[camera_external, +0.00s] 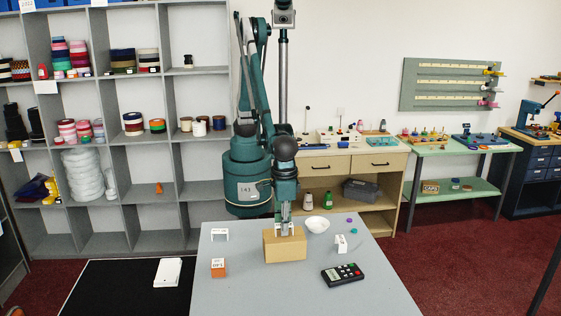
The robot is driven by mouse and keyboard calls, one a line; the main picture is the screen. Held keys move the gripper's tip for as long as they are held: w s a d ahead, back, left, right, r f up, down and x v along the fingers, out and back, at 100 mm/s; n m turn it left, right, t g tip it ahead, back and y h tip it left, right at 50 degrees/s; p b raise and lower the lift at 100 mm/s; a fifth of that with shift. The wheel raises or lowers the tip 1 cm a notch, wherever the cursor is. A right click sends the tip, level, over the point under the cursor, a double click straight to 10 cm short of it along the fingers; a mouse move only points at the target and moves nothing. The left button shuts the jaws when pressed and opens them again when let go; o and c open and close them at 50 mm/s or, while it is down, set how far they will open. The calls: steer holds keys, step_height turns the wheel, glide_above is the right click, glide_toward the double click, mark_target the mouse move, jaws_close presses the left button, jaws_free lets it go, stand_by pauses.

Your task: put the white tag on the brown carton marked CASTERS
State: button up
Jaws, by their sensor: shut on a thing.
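The brown carton (270,249) stands near the middle of the grey table. No marking on it can be read from here. My gripper (285,232) points straight down at the carton's top and is shut. A small white piece (278,227) shows beside the fingers, apparently the white tag in their grip; the fingers hide most of it. I cannot tell whether it touches the carton. Another small white tent-shaped piece with dark marks (341,244) stands to the right of the carton.
A white bracket-shaped piece (219,234) and an orange box (218,270) stand left of the carton. A white bowl (317,224) is behind it to the right, near purple and teal bits. A black keypad device (343,274) lies front right. The table's front middle is clear.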

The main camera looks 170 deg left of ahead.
steer(key=shift+f, duration=0.2)
steer(key=o, duration=0.7)
steer(key=shift+r, duration=0.2)
step_height(320, 180, up, 12)
steer(key=shift+w, duration=0.15)
stand_by(0.6)
steer(key=shift+r, duration=0.1)
